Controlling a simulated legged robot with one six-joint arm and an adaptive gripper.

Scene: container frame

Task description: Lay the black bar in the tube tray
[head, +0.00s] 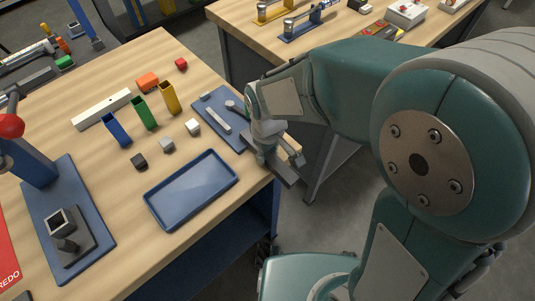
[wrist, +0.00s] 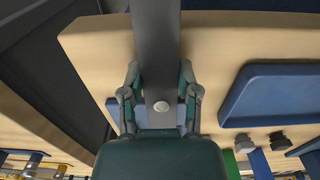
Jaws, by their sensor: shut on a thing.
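My gripper (head: 279,158) is shut on a dark, black bar (head: 288,177), held at the front right edge of the wooden table. In the wrist view the bar (wrist: 156,45) runs straight up the picture between the two fingers (wrist: 161,82), with a pale round spot near its lower end. A shallow blue tray (head: 191,190) lies empty on the table, left of my gripper in the head view. Its edge also shows at the right of the wrist view (wrist: 232,92). The bar is apart from this tray. My gripper partly hides the bar in the head view.
Blue (head: 117,131), green (head: 144,113) and yellow (head: 170,98) square tubes stand behind the tray, with small cubes nearby. A blue base (head: 235,139) with grey parts lies beside my gripper. A blue fixture (head: 70,215) stands at left. Right of the table edge is open floor.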

